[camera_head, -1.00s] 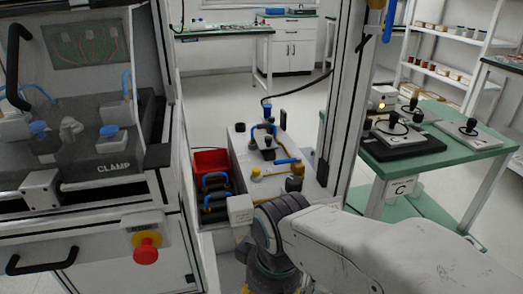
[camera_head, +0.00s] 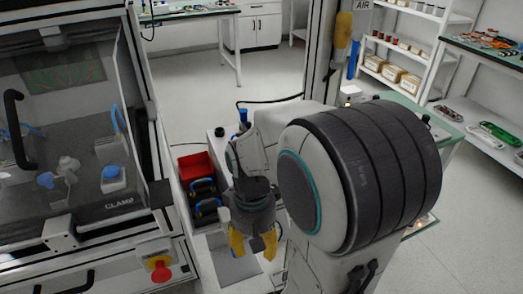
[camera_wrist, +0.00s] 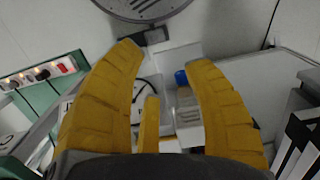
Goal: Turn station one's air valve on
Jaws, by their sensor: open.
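An AIR label (camera_head: 362,5) is on the post at the upper right of the head view. Below it are a yellow-tan fitting (camera_head: 343,30) and a blue lever-like part (camera_head: 353,58) that hangs nearly upright. I cannot tell whether this valve belongs to station one, and its finer details are too small to read. My gripper (camera_head: 253,245) points down, open, low and to the left of these parts and well apart from them.
A clamp enclosure (camera_head: 70,150) with a red stop button (camera_head: 160,270) stands at left. A red bin (camera_head: 196,166) and blue-handled dark parts (camera_head: 204,207) lie beside my gripper. Shelves (camera_head: 400,50) stand at back right. My arm covers much of the centre.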

